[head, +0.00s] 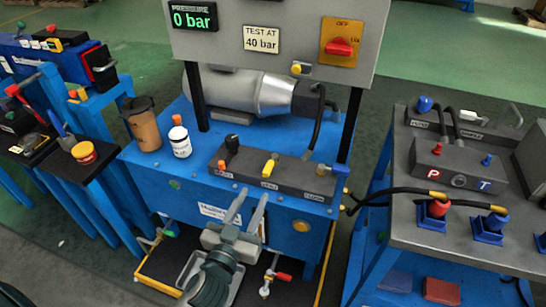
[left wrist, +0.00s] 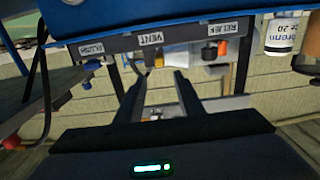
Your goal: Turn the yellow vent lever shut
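The yellow vent lever (head: 270,165) stands on top of the dark valve block (head: 290,181) at the front of the blue bench, in the middle of three levers. I see no contact with the lever. My right gripper is not in view.
An orange-and-black lever (head: 231,150) is left of the vent lever and a blue-handled one (head: 338,169) is right. A white bottle (head: 180,142) and brown cup (head: 143,124) stand left of the block. The panel (head: 280,40) rises behind on black posts. Hoses run right.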

